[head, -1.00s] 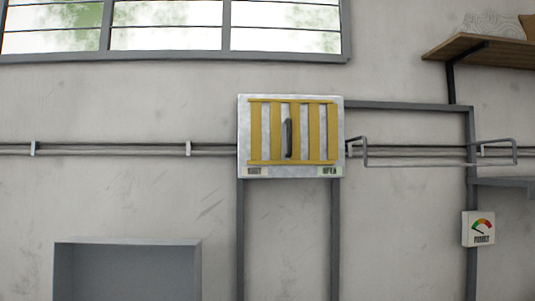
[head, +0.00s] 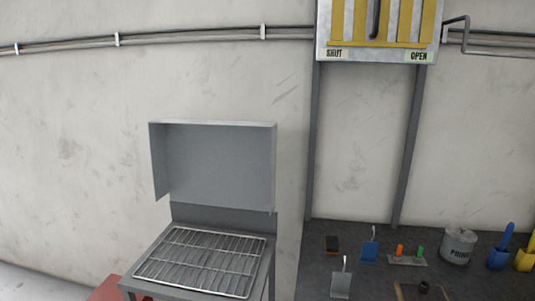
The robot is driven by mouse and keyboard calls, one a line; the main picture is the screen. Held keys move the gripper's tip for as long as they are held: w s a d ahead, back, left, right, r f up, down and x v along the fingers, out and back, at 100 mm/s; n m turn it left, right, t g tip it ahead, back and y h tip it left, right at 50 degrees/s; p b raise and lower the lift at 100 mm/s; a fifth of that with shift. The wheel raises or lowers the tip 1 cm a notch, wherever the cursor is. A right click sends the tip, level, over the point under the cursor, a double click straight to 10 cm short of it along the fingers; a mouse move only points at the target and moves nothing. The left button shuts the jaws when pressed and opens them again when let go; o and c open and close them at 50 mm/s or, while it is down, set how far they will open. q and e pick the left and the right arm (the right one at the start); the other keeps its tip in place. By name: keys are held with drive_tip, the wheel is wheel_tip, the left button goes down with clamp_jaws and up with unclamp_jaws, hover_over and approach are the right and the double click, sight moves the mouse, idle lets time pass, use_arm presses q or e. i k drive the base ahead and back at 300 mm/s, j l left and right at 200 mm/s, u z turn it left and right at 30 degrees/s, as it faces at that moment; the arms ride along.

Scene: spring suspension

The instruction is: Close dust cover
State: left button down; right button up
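A grey sheet-metal lid with side walls, which looks like the dust cover (head: 220,165), stands raised at the back of a grey stand (head: 165,291) left of the middle. It is open, and its hollow inside faces me. A wire rack (head: 205,262) lies uncovered on top of the stand, below and in front of the lid. Neither of my grippers shows in the head view.
A dark worktop (head: 345,222) to the right holds small tools, a grey tin (head: 458,245) and blue and yellow holders. A yellow-slatted panel (head: 337,22) labelled SHUT and OPEN hangs above it. Something red (head: 106,289) is at the stand's lower left.

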sight(232, 165)
drive_tip(key=u, duration=0.6)
drive_tip(key=i+u, duration=0.35)
drive_tip(key=i, duration=0.15)
drive_tip(key=i+l+u, duration=0.1)
drive_tip(key=i+u, duration=0.2)
drive_tip(key=i, duration=0.15)
